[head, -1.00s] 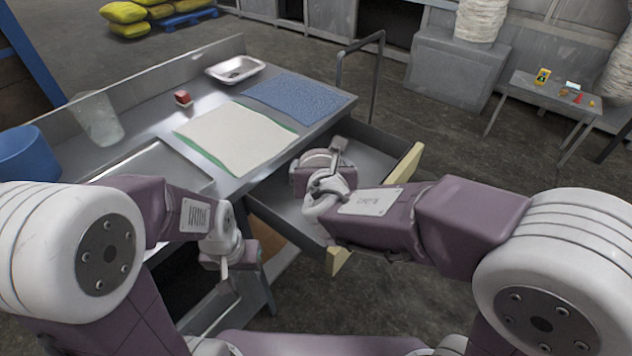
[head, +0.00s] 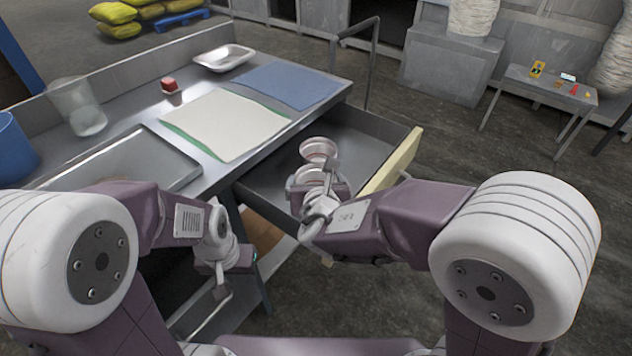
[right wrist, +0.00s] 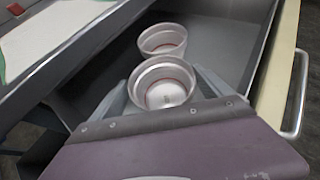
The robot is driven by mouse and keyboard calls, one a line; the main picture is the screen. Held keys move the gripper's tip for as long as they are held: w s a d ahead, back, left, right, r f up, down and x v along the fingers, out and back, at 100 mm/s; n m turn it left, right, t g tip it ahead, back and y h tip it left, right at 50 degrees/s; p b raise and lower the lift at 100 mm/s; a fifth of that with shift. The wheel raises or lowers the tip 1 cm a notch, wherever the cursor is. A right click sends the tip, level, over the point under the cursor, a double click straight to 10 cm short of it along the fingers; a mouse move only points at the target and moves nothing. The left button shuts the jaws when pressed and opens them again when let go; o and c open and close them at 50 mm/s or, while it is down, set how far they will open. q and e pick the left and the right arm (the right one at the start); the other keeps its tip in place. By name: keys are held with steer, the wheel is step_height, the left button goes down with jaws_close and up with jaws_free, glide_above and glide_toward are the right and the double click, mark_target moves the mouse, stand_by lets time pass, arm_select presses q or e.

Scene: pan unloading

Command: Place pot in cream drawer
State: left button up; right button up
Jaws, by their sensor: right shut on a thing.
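The drawer with a cream front (head: 393,160) is pulled open from the metal workbench, and its grey inside is visible. My right gripper (head: 314,178) is over the drawer, shut on a pale metal pot (right wrist: 150,104). The pot is upright between the fingers in the right wrist view. I cannot tell if its base touches the drawer floor. A second, similar pot (head: 318,149) stands just beyond it in the drawer and also shows in the right wrist view (right wrist: 163,38). My left gripper (head: 222,288) hangs low in front of the bench, its opening unclear.
On the workbench are a cream cloth (head: 222,124), a blue mat (head: 286,84), a white tray (head: 224,58), a red block (head: 169,85), a clear container (head: 78,108) and a blue bucket (head: 14,150). The drawer's far right part is empty.

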steer(key=o, duration=1.2)
steer(key=shift+f, duration=0.1)
steer(key=shift+c, duration=0.2)
steer(key=shift+r+p, duration=0.3)
steer(key=shift+p, duration=0.05)
steer(key=p+v, duration=0.3)
steer(key=v, duration=0.9)
steer(key=shift+f, duration=0.2)
